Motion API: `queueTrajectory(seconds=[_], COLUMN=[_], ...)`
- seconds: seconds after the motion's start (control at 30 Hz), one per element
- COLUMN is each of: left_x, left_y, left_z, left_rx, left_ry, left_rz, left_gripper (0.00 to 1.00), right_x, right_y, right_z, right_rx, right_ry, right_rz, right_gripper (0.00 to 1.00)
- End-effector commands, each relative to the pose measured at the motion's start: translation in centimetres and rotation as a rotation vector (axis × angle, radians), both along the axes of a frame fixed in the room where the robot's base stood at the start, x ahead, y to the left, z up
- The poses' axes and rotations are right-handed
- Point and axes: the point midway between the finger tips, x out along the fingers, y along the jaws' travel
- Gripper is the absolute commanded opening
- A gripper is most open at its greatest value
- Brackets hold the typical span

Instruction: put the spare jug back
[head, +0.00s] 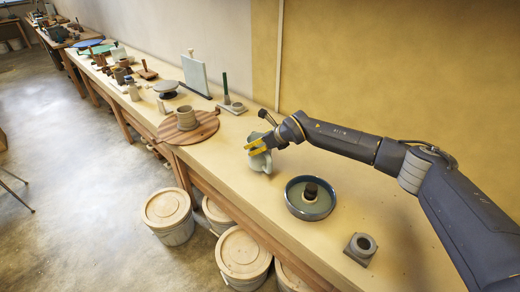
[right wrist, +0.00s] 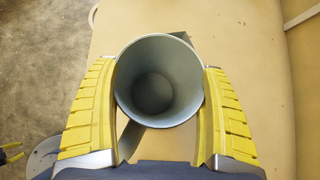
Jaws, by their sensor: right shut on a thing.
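The pale grey-green jug (head: 259,161) is upright over the bench, left of the blue-rimmed bowl. My right gripper (head: 257,147) is shut on it near its top, one yellow finger on each side. In the right wrist view I look down into the open mouth of the jug (right wrist: 158,82), which looks empty. I cannot tell whether its base touches the bench. My left gripper is outside the head view. Its small yellow fingers (right wrist: 12,153) show at the lower left edge of the right wrist view, apart and with nothing visible between them.
A bowl (head: 290,206) with a dark object inside stands on the bench (head: 245,204), with a grey holed block (head: 361,247) nearer the front edge. A round wooden board (head: 205,126) bears a brown pot (head: 186,118). Lidded buckets (head: 167,208) stand on the floor below.

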Motion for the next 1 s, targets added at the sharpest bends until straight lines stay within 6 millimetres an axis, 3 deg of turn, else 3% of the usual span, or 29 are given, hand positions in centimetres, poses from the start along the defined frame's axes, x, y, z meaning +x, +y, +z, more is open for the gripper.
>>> queueTrajectory(seconds=[0.2,0.63,0.67,0.8,1.0], left_x=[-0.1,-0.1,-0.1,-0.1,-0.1], left_y=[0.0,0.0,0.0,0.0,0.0], left_z=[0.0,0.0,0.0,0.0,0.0], left_rx=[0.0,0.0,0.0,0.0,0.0], left_ry=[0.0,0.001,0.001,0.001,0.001], left_rz=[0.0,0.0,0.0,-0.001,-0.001], left_gripper=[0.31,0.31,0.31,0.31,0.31], right_x=[0.0,0.0,0.0,0.0,0.0], right_y=[0.0,0.0,0.0,0.0,0.0], right_z=[-2.7,-3.2,-3.2,-3.2,-3.2], right_rx=[0.001,0.001,0.0,-0.001,0.0], right_ry=[0.001,0.001,0.0,0.001,0.0], right_rz=[-0.001,0.0,0.0,0.0,0.0], right_gripper=[0.48,0.48,0.84,1.0,1.0])
